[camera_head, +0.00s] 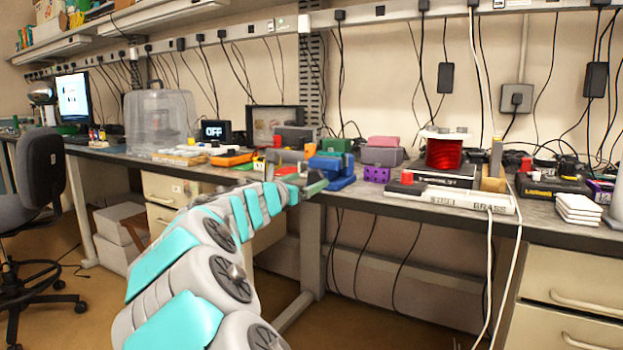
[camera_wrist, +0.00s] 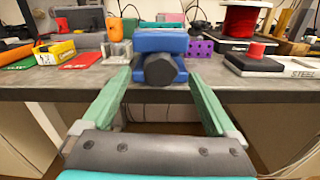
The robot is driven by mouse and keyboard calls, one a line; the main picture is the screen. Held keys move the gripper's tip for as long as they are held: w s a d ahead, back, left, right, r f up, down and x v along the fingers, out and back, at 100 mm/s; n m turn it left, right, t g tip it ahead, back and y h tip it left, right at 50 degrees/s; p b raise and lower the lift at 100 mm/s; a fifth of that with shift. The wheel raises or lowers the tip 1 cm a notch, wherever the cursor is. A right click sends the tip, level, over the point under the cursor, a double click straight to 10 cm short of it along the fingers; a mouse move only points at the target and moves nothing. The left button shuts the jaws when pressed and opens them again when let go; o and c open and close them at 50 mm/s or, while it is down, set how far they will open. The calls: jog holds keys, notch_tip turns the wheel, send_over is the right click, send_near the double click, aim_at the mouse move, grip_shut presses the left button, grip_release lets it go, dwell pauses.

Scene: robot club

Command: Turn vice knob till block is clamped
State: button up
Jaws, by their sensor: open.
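The blue vice (camera_head: 342,168) stands at the front edge of the workbench, and it also shows in the wrist view (camera_wrist: 160,42). Its dark hexagonal knob (camera_wrist: 160,70) faces my gripper, in the middle of the wrist view. My gripper (camera_wrist: 158,76) is open, with one green finger on each side of the knob and visible gaps between. In the head view my gripper (camera_head: 312,187) is at the bench edge, just in front of the vice. I cannot make out a block between the jaws; the vice's front hides that part.
A purple holed block (camera_head: 377,174) sits right of the vice, with a red spool (camera_head: 444,153) beyond. Left are an orange tool (camera_head: 231,159) and a yellow box (camera_wrist: 54,53). The bench edge (camera_wrist: 240,87) runs below the knob; the space in front is free.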

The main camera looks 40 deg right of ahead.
aim_at(314, 178)
jog(key=shift+x, duration=1.6)
jog(key=c, duration=1.4)
